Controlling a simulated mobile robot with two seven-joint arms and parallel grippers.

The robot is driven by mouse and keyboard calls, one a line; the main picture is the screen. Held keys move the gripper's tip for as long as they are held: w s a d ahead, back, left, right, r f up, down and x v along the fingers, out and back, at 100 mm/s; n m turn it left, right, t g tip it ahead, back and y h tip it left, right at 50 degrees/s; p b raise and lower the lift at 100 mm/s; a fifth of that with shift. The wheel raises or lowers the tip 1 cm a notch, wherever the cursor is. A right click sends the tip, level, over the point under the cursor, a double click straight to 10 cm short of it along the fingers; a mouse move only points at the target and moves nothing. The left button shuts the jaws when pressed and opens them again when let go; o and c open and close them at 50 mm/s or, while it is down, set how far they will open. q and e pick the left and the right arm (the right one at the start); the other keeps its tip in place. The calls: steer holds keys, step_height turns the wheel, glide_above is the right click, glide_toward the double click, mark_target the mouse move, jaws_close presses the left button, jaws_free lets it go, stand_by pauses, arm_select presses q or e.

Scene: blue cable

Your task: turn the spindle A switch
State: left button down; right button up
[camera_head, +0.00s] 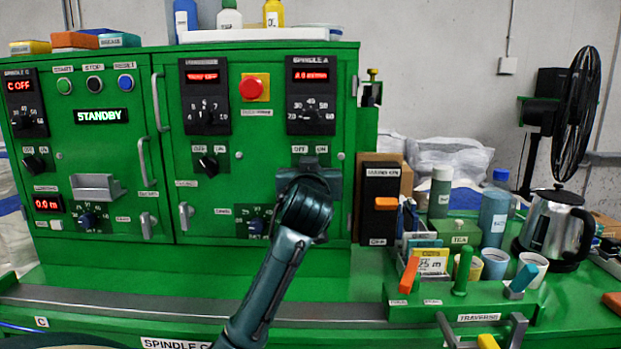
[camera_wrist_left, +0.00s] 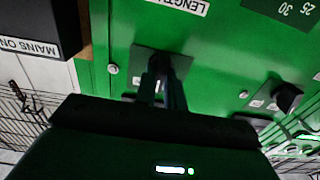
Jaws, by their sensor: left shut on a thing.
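The spindle A panel (camera_head: 311,96) is at the upper right of the green cabinet, with a lit red display and a dial. Its switch, under the OFF and ON labels (camera_head: 310,149), is mostly hidden in the head view by my left gripper (camera_head: 308,182). In the left wrist view, which is upside down, my left gripper (camera_wrist_left: 164,92) is shut on the switch knob (camera_wrist_left: 158,66) in front of its dark square plate (camera_wrist_left: 145,58). The knob's exact angle is hidden by the fingers. My right gripper is not in view.
Another OFF/ON switch (camera_head: 208,163) and a red stop button (camera_head: 254,87) are to the left. A black mains box (camera_head: 380,200) stands just right of the cabinet. Bottles, cups and a kettle (camera_head: 556,225) crowd the right side. A cabinet handle (camera_head: 186,215) protrudes.

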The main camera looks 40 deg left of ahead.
arm_select(q)
steer(key=shift+n+b, duration=0.35)
steer(key=shift+n, duration=2.55)
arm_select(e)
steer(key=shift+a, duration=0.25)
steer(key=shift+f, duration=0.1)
arm_select(q)
steer(key=c, duration=1.5)
jaws_free()
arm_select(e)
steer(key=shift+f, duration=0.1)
arm_select(q)
steer(key=b+v, duration=0.1)
steer(key=v, duration=1.2)
steer(key=shift+b, duration=0.3)
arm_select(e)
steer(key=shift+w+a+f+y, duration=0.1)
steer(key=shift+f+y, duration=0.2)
